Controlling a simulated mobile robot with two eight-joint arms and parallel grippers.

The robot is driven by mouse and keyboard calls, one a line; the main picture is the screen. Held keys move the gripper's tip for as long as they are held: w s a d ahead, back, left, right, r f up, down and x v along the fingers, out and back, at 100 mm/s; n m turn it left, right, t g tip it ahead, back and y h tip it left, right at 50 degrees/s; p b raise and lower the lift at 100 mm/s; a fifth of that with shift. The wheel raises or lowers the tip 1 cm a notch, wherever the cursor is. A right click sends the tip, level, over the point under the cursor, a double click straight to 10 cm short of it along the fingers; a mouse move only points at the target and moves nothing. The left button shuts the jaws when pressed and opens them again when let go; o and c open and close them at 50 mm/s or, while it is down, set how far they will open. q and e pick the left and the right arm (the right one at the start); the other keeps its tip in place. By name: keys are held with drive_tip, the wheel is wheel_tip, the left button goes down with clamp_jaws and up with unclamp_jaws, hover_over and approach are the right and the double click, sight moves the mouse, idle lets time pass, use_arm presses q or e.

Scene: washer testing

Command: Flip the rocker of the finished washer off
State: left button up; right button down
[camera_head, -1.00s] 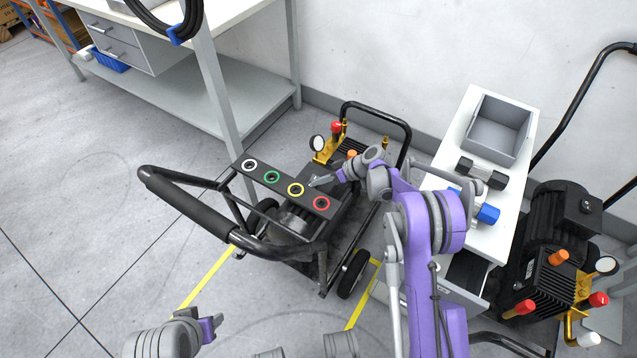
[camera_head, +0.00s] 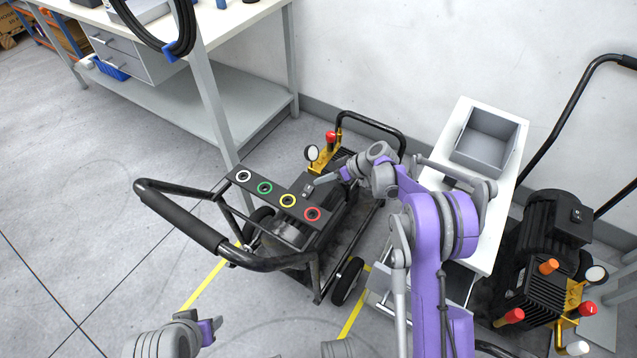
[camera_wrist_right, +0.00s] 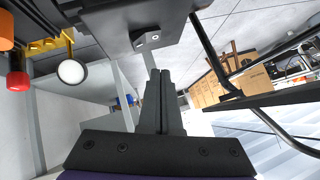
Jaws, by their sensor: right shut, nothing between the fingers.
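The washer (camera_head: 340,252) in the middle has a black tube frame, a hose-side gauge and a bar with white, green, yellow and red rings. Its dark switch box with a small grey rocker plate (camera_head: 308,190) sits behind the bar; the plate also shows in the right wrist view (camera_wrist_right: 147,38). My right gripper (camera_head: 318,183) is shut and empty, its tips close to the plate on its right side. In the wrist view the shut fingers (camera_wrist_right: 156,74) point at the box, with a small gap; whether they touch cannot be told. My left gripper (camera_head: 208,326) is low at left, its jaws unclear.
A second washer (camera_head: 545,285) stands at the right. A white cabinet (camera_head: 505,205) with a grey bin (camera_head: 487,140) stands between the washers, partly behind my right arm. A workbench (camera_head: 175,100) stands at back left. The floor at left is clear.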

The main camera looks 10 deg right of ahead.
drive_tip(key=s+d+r, duration=0.3)
drive_tip(key=r, duration=0.1)
drive_tip(key=shift+r+p, duration=0.4)
drive_tip(key=shift+p, duration=0.05)
drive_tip(key=shift+s, duration=0.1)
